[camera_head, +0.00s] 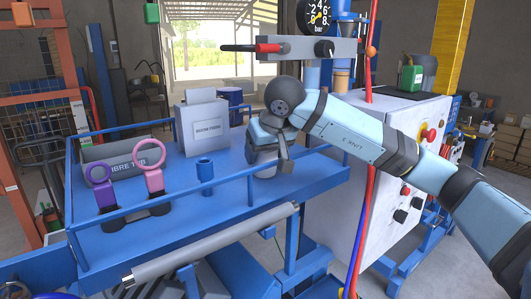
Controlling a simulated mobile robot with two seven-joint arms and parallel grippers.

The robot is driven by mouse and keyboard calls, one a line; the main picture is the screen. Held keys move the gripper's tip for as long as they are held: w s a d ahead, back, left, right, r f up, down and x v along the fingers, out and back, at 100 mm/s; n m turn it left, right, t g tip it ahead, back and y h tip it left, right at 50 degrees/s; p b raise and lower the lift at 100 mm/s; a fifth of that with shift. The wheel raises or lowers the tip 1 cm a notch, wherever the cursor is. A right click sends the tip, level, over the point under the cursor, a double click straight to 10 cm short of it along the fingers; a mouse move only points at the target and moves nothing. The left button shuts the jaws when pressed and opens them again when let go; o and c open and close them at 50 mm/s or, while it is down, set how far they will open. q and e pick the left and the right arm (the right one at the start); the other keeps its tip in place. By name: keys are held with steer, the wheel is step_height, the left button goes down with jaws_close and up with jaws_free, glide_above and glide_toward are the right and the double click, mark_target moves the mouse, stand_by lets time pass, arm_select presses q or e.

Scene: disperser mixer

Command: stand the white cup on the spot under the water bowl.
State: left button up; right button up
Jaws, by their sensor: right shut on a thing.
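The white cup (264,164) shows as a pale grey-white shape at the right end of the blue table's top, partly covered by my right gripper (271,146). The gripper is shut on the cup from above, its dark finger on the cup's right side. I cannot tell whether the cup's base touches the table. I cannot make out the water bowl or the spot under it for certain. My left gripper is not in view.
The blue railed table (200,219) carries a grey box (201,126), a small blue cup (205,170), purple (103,190) and pink (151,168) ring-handled tools, and a grey bin (110,160). A white cabinet (345,205) and red hose (361,230) stand right.

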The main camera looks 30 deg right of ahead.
steer(key=shift+s+f, duration=0.1)
steer(key=shift+f, duration=0.1)
steer(key=o, duration=0.8)
steer(key=shift+r, duration=0.1)
steer(key=shift+o, duration=0.6)
steer(key=b+v, duration=0.2)
steer(key=v, duration=0.2)
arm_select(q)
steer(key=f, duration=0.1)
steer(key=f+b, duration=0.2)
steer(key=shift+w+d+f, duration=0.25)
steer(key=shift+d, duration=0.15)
arm_select(e)
steer(key=v, duration=0.9)
steer(key=shift+r, duration=0.4)
